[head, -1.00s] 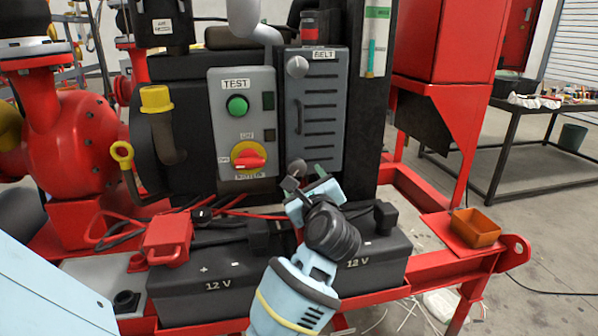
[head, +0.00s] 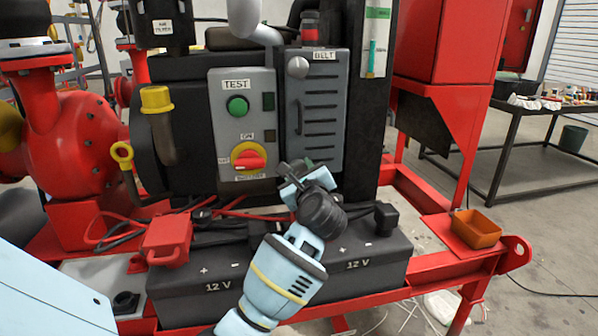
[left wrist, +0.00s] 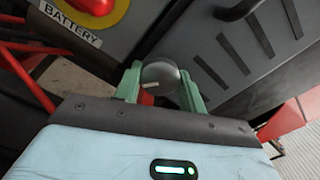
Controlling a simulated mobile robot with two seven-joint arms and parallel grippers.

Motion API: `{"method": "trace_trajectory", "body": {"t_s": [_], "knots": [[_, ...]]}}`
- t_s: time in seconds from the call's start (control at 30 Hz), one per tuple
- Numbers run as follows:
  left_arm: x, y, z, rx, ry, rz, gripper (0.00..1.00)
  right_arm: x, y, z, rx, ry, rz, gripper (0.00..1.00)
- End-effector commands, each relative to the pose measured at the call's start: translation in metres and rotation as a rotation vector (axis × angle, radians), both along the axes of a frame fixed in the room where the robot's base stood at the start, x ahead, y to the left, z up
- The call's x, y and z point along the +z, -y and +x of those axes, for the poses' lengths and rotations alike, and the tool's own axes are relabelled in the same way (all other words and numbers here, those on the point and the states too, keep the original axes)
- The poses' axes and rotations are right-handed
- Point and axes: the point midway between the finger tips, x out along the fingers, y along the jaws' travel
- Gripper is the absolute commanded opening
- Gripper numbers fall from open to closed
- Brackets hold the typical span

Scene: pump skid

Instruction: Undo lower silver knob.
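The lower silver knob (left wrist: 160,77) is round and grey with a pale mark. In the left wrist view it sits between the two green fingertips of my left gripper (left wrist: 161,88), one on each side. The fingers are apart, about a knob's width; I cannot tell whether they touch it. In the head view my left gripper (head: 297,174) is at the bottom left corner of the grey BELT cover (head: 318,120) and hides the lower knob. The upper silver knob (head: 298,67) is in plain view at the cover's top. My right gripper is not in view.
Left of the cover is a grey panel (head: 229,140) with a green TEST button (head: 237,106) and a red-yellow battery switch (head: 248,159). Black 12 V batteries (head: 372,255) and red cables lie below my gripper. An orange tray (head: 476,228) stands at right.

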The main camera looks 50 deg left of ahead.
Motion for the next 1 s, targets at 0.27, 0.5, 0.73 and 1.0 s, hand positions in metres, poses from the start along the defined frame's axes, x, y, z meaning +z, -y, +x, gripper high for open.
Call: {"method": "trace_trajectory", "body": {"t_s": [0.27,0.5,0.73,1.0], "knots": [[0.000,0.000,0.000,0.001,-0.007,0.002,0.18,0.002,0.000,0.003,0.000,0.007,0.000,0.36],[0.002,0.001,0.000,0.000,-0.076,0.034,0.18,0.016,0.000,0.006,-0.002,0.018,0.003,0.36],[0.004,0.001,0.000,0.000,-0.219,0.107,0.18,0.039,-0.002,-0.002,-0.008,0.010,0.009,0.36],[0.003,0.001,0.000,-0.001,-0.393,0.197,0.18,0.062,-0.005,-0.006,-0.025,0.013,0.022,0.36]]}}
